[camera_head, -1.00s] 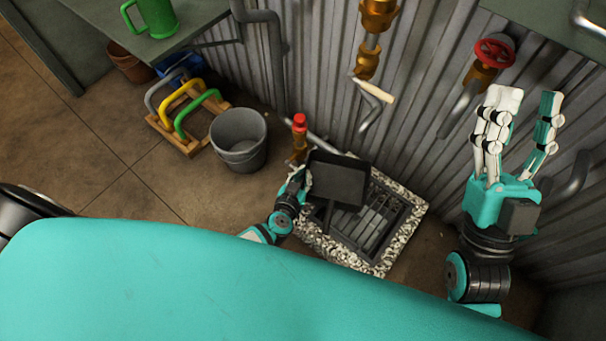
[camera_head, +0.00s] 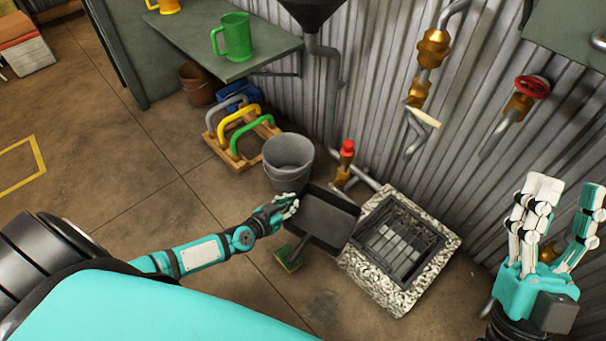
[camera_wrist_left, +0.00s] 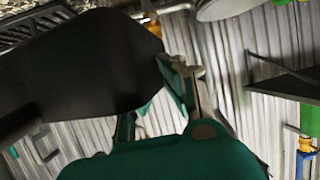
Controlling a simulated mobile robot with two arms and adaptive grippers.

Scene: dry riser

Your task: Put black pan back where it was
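The black pan (camera_head: 326,222) is a flat dustpan held above the floor, just left of the stone-edged grate. Its short dark handle points down toward the front. My left gripper (camera_head: 289,206) is at the pan's upper left corner and appears shut on its edge. In the left wrist view the pan (camera_wrist_left: 95,65) fills the upper left and the left gripper's fingers (camera_wrist_left: 185,85) meet its right edge; the exact contact is partly hidden. My right gripper (camera_head: 563,215) is raised at the far right, fingers apart and empty.
The grate's speckled stone rim (camera_head: 372,275) is right of the pan. A grey bucket (camera_head: 288,163) stands just behind it. A green brush (camera_head: 288,258) is below the pan. A red-topped brass valve (camera_head: 346,160) stands by the wall. Floor at left is mostly clear.

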